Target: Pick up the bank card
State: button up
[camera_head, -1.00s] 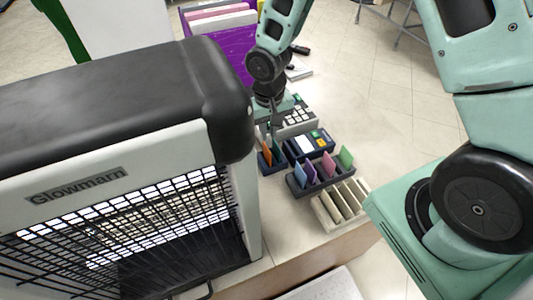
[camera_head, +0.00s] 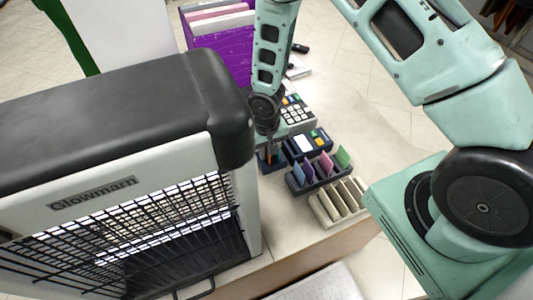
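Several upright coloured cards stand in dark holders on the counter; I cannot tell from their faces which is the bank card. The left dark holder (camera_head: 269,168) has an orange card (camera_head: 264,156), partly hidden by my gripper. The wider dark holder (camera_head: 303,187) has blue, purple, pink (camera_head: 326,164) and green (camera_head: 343,156) cards. My gripper (camera_head: 270,150) points down at the left holder, right at its cards. Its fingers are small and dark, and whether they are open, shut or touching a card is not clear.
A large Glowmarn heater (camera_head: 120,150) stands close on the left. A card terminal (camera_head: 309,143) and a keypad device (camera_head: 297,114) sit beside and behind the holders. A beige slotted rack (camera_head: 337,203) is in front. A purple file box (camera_head: 222,55) stands behind.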

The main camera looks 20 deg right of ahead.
grip_shut()
jog(key=shift+r, duration=0.15)
jog(key=shift+r+b, duration=0.9)
jog(key=shift+r, duration=4)
